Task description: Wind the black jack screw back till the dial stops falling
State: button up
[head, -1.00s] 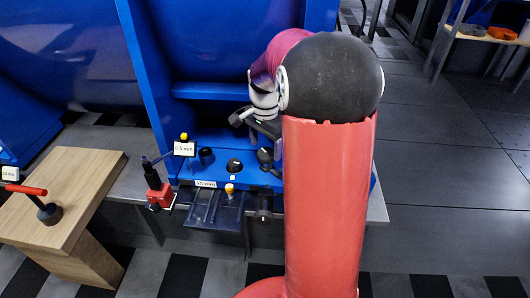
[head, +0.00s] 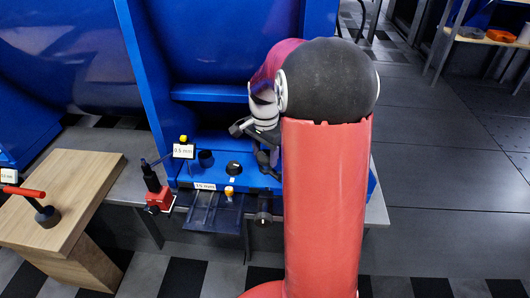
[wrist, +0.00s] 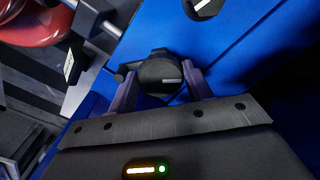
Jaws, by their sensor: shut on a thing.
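In the wrist view my gripper (wrist: 161,82) has its two purple fingers on opposite sides of a round black screw head (wrist: 160,72) with a white line across it. It appears to be the jack screw, set by the blue motor base. In the head view my gripper (head: 265,160) is at the right of the base, and my arm hides much of it. A white readout (head: 184,151) reads about 0.5 mm, on a black post with a red base (head: 158,201). A second white readout (head: 204,186) is too small to read surely.
A black dome (head: 234,168) with a white mark and a black cup (head: 206,158) stand on the blue base (head: 215,143). A yellow-topped part (head: 229,191) is at its front. A wooden stand (head: 88,188) with a red-handled tool (head: 46,213) is at left.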

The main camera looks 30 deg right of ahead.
jog(key=n+p, duration=0.2)
jog(key=n, duration=0.1)
jog(key=shift+r+n, duration=0.15)
jog(key=shift+n, duration=0.25)
jog(key=n+p, duration=0.1)
jog(key=n, duration=0.2)
jog(key=shift+s+d+n, duration=0.1)
jog(key=shift+n, duration=0.2)
jog(key=n+p, duration=0.1)
jog(key=n, duration=0.3)
jog(key=shift+d+p, duration=0.1)
jog(key=shift+p, duration=0.25)
jog(key=shift+n+p, duration=0.5)
jog(key=shift+n, duration=1.6)
jog(key=o, duration=1)
